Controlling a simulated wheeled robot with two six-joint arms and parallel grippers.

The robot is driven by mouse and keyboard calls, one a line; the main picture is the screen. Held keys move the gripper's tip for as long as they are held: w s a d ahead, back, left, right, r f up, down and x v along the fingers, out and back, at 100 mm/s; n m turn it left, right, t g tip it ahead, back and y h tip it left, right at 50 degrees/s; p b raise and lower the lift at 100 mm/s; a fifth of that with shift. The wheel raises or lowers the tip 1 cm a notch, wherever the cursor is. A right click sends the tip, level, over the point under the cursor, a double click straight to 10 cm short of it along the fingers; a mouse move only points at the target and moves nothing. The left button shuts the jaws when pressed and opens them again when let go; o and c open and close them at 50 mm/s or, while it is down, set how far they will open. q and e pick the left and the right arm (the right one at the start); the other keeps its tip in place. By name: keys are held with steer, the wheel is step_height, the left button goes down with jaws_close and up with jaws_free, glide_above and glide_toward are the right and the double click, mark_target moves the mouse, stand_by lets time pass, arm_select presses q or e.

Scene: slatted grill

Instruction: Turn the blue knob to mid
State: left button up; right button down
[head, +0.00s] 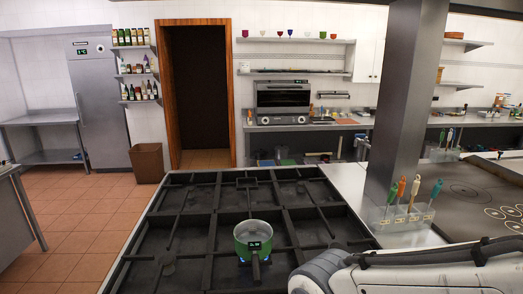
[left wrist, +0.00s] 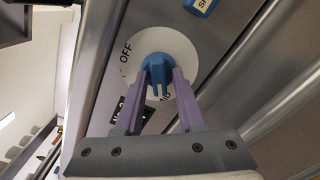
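The blue knob (left wrist: 157,68) shows in the left wrist view, on a white round dial (left wrist: 181,46) marked "OFF" at its upper left. Other dial lettering lies behind my left gripper's fingers and cannot be read fully. My left gripper (left wrist: 160,78) has its two purple fingers on either side of the knob, with the tips close to it. I cannot tell whether they press on it. The knob's ridge shows between the fingers. The head view does not show the knob or either gripper.
A green pot (head: 242,238) stands on the black slatted grill (head: 190,226), with a blue flame below it. A white arm of mine crosses the lower right. A grey pillar (head: 408,100) and a utensil holder (head: 402,220) stand to the right. Another blue piece (left wrist: 201,6) shows above the dial.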

arm_select(q)
steer(key=shift+s+d+p, duration=0.2)
steer(key=shift+s+p, duration=0.2)
steer(key=shift+s, duration=0.8)
steer(key=shift+s+d+p, duration=0.2)
steer(key=shift+s+p, duration=0.2)
steer(key=shift+s, duration=0.8)
arm_select(e)
steer(key=shift+w+r, duration=0.3)
steer(key=shift+r, duration=0.4)
